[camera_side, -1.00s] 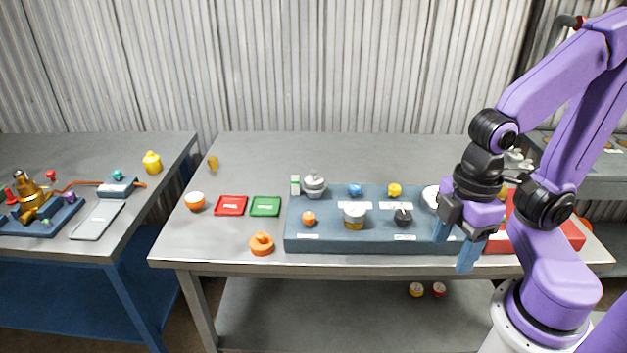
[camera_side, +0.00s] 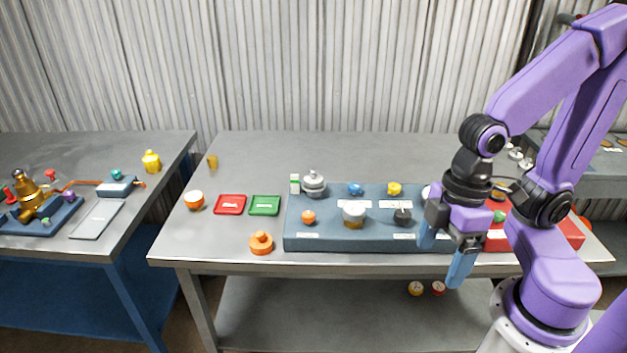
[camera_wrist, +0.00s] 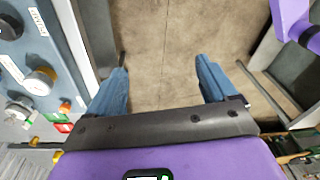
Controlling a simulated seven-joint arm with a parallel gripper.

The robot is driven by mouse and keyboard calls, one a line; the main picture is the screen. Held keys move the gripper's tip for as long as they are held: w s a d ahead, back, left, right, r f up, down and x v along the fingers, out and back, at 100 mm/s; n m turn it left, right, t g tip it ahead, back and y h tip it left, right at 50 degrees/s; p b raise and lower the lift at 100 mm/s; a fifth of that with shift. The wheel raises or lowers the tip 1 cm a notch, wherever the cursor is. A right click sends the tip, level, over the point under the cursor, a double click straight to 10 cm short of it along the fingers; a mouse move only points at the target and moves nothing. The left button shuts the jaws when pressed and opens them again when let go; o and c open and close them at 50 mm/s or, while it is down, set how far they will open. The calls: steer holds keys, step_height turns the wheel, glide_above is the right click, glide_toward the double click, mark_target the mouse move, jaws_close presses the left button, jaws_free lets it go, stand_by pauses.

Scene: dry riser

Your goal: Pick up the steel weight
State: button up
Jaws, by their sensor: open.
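A silver, stacked round piece with a knob on top (camera_side: 314,184), which looks like the steel weight, stands upright at the back left of the blue-grey riser (camera_side: 330,245). My gripper (camera_side: 445,255) is open and empty, pointing down at the riser's front right, well to the right of the silver piece. In the wrist view my blue fingers (camera_wrist: 160,85) are spread apart with bare floor between them. The riser (camera_wrist: 68,45) shows at the left there. My gripper and wrist partly hide the riser's right end in the side view.
The riser also holds a white-and-gold jar (camera_side: 354,215), a black knob (camera_side: 403,216), an orange piece (camera_side: 309,217), a blue piece (camera_side: 356,189) and a yellow piece (camera_side: 394,189). Red (camera_side: 230,205) and green (camera_side: 265,206) trays lie left of it.

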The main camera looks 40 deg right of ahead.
steer(key=w+a+f+m+t+y, duration=0.1)
steer(key=w+a+f+m+y, duration=0.15)
steer(key=w+a+m, duration=0.4)
steer(key=m+t+h, duration=0.9)
steer(key=m+t, duration=0.1)
steer(key=t, duration=0.2)
glide_toward(314, 178)
steer(key=shift+r+x, duration=0.2)
steer(key=shift+x, duration=0.8)
steer(key=shift+r+x, duration=0.25)
steer(key=shift+x, duration=0.7)
steer(key=shift+g, duration=0.3)
steer(key=shift+x, duration=2.75)
steer(key=shift+s+f, duration=0.1)
steer(key=shift+f, duration=0.1)
